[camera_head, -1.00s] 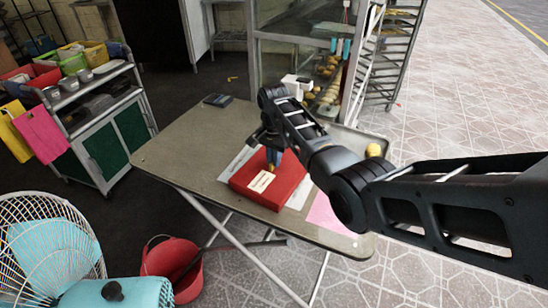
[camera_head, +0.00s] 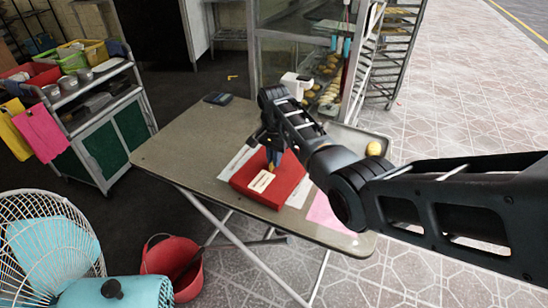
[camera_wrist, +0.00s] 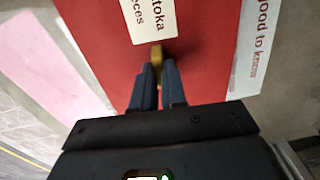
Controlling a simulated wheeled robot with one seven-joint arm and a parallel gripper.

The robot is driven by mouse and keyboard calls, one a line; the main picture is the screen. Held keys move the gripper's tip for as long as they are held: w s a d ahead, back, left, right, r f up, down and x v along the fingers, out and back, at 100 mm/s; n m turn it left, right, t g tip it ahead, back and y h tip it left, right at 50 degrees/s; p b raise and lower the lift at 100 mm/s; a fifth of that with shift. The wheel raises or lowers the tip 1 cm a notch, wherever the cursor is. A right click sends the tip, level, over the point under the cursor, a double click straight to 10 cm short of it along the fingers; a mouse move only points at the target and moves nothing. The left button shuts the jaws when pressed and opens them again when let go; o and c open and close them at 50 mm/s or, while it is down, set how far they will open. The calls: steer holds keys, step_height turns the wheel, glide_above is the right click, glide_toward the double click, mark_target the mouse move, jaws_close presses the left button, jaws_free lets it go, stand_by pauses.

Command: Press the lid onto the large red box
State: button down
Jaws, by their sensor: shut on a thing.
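The large red box (camera_head: 290,187) sits on a white printed sheet on the folding table, its lid seen from above with a cream label (camera_head: 261,181). In the wrist view the red lid (camera_wrist: 215,60) fills the middle, with the label (camera_wrist: 153,18) at the top. A small brass-coloured knob (camera_wrist: 157,54) stands on the lid beside the label. My gripper (camera_wrist: 158,72) is shut on this knob, pointing down over the box (camera_head: 272,160). The fingers hide part of the knob. I cannot tell whether the lid is fully seated.
The table (camera_head: 180,150) has free room at its left. A pink sheet (camera_head: 325,212) lies right of the box, and a yellow round object (camera_head: 374,149) is at the right. A dark calculator-like device (camera_head: 217,98) lies at the back. A red bucket (camera_head: 172,262) stands on the floor.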

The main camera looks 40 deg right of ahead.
steer(key=c, duration=0.5)
jaws_free()
steer(key=shift+c, duration=0.2)
steer(key=shift+r, duration=0.15)
steer(key=shift+r+p, duration=2)
steer(key=shift+r, duration=1.35)
steer(key=shift+c, duration=0.3)
jaws_close()
